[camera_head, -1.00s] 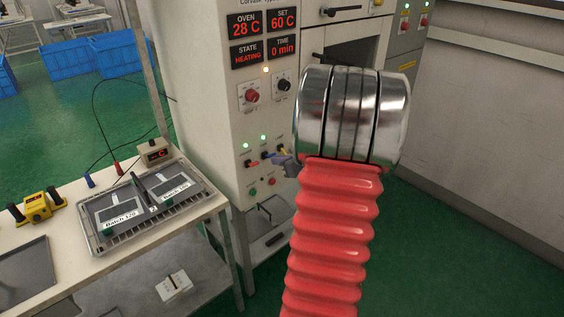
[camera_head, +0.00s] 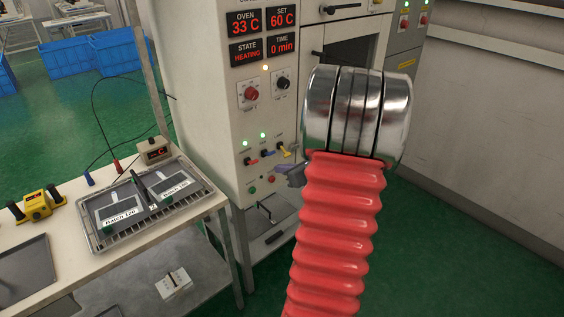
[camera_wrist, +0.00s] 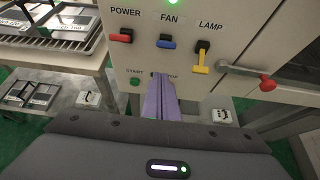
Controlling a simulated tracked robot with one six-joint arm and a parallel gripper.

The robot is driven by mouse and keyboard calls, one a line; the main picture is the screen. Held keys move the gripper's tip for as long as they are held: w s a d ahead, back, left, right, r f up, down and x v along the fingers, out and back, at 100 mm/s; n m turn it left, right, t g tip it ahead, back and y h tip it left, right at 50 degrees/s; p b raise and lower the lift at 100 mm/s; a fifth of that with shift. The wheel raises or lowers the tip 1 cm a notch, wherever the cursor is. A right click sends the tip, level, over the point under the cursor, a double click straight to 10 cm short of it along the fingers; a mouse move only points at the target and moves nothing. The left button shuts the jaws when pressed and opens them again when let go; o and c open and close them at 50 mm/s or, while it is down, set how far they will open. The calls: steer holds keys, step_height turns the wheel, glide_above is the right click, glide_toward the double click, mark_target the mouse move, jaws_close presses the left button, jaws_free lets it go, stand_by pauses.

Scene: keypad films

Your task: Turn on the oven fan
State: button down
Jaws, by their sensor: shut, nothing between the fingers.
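The oven panel carries a blue fan switch (camera_wrist: 167,42) under the label FAN, between a red power switch (camera_wrist: 121,36) and a yellow lamp switch (camera_wrist: 201,58). The blue lever sticks out like the red one; the yellow one hangs lower. A green light (camera_wrist: 173,2) glows above FAN. In the head view the fan switch (camera_head: 267,154) sits below two lit green lights (camera_head: 263,135). My gripper (camera_wrist: 160,80) has its purple fingers shut and empty, below the fan switch and apart from it, partly hiding the STOP label. It also shows in the head view (camera_head: 282,168).
START button (camera_wrist: 135,82) lies just left of my fingers. A door handle (camera_wrist: 247,75) with a red end sticks out at right. A table with a wire tray (camera_head: 205,195) stands left of the oven. The oven display (camera_head: 244,28) reads 33 C, HEATING.

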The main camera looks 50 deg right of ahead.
steer(key=s+a+r, duration=0.1)
steer(key=s+r, duration=0.5)
steer(key=r, duration=0.1)
steer(key=shift+s+r, duration=0.2)
steer(key=shift+r, duration=0.1)
steer(key=shift+a, duration=0.15)
stand_by(0.4)
